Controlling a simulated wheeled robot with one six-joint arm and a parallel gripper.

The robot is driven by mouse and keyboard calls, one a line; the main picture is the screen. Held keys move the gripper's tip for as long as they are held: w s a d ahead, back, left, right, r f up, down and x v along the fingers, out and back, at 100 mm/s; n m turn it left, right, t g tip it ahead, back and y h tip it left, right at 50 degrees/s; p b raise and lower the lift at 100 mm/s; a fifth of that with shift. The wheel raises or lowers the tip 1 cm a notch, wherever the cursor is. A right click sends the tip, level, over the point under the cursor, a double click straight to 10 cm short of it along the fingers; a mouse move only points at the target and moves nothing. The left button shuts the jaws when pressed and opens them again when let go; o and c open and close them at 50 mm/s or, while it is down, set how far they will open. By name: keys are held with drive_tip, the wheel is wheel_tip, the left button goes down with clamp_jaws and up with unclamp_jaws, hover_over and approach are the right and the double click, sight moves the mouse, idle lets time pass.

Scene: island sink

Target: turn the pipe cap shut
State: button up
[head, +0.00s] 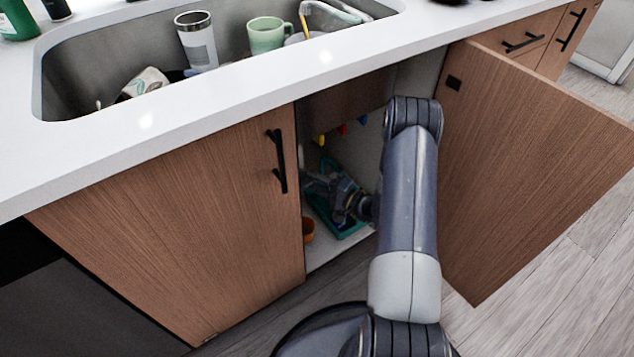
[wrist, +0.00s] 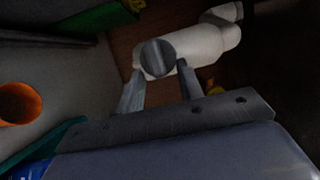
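The pipe cap (wrist: 158,58) is a round grey disc with a raised bar across it, on the end of a white pipe (wrist: 202,43) in the wrist view. The bar stands nearly upright in the picture. My gripper (wrist: 160,70) points at the cap, its two fingers apart, one tip at each lower side of the cap. I cannot tell whether the tips touch it. In the head view my gripper (head: 325,184) is inside the cabinet under the sink, and the cap cannot be made out there.
The right cabinet door (head: 535,150) stands open beside my arm; the left door (head: 180,220) is shut. A teal tray (head: 345,222) lies below my gripper. An orange cup (wrist: 20,103) stands at left in the wrist view. The counter edge (head: 270,88) runs above.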

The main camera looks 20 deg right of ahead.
drive_tip(key=p+v, duration=0.2)
drive_tip(key=v, duration=0.9)
drive_tip(key=shift+a, duration=0.1)
drive_tip(key=b+x, duration=0.2)
drive_tip(key=x, duration=0.8)
drive_tip(key=shift+w+a, duration=0.2)
drive_tip(key=shift+w, duration=0.15)
